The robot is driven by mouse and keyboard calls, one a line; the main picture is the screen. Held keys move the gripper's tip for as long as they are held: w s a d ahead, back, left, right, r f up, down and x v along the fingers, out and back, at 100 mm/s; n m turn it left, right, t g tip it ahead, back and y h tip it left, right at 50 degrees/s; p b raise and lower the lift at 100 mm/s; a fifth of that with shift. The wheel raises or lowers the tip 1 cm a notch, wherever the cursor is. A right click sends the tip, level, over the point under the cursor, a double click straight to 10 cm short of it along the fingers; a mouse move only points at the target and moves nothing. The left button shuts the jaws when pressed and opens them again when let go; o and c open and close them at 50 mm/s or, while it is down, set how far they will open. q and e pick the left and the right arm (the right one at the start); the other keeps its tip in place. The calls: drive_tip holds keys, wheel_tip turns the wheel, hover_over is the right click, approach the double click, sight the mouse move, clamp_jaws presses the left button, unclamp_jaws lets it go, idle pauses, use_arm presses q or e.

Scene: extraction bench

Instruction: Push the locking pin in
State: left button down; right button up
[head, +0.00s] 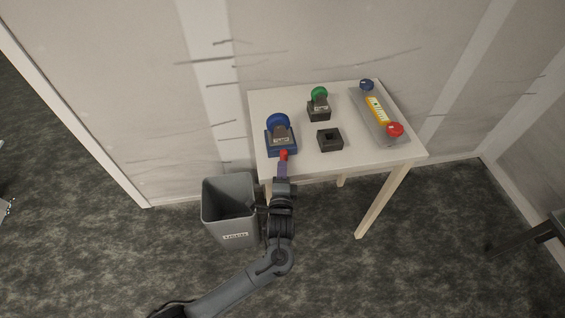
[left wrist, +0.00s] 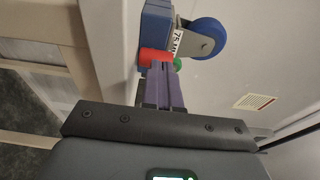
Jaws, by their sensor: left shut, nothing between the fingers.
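A blue fixture (head: 281,149) holds a blue-wheeled caster (head: 278,121) at the front left of the white table. The locking pin's red head (head: 284,155) sticks out of the fixture's front side. My left gripper (head: 283,165) is shut and empty, its purple fingers pointing at the red head from the front. In the left wrist view the red head (left wrist: 152,56) lies right at the fingertips (left wrist: 160,67), against the blue fixture (left wrist: 155,25). I cannot tell whether fingers and head touch. The wheel (left wrist: 207,37) is beside a "75 MM" label. My right gripper is not in view.
A green-wheeled caster (head: 319,94) stands in a black block at the table's back. An empty black block (head: 330,139) is right of the blue fixture. A grey bin (head: 229,205) stands beside my left arm.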

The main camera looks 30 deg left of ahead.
use_arm(q)
drive_tip(key=p+v, duration=0.2)
drive_tip(key=v, duration=1)
drive_tip(key=shift+d, duration=0.15)
use_arm(e)
drive_tip(key=v, duration=0.3)
drive_tip(key=shift+d+r, duration=0.1)
drive_tip(key=shift+r, duration=0.1)
use_arm(q)
drive_tip(key=shift+s+f, duration=0.1)
drive_tip(key=shift+s, duration=0.05)
use_arm(e)
drive_tip(key=shift+d, duration=0.1)
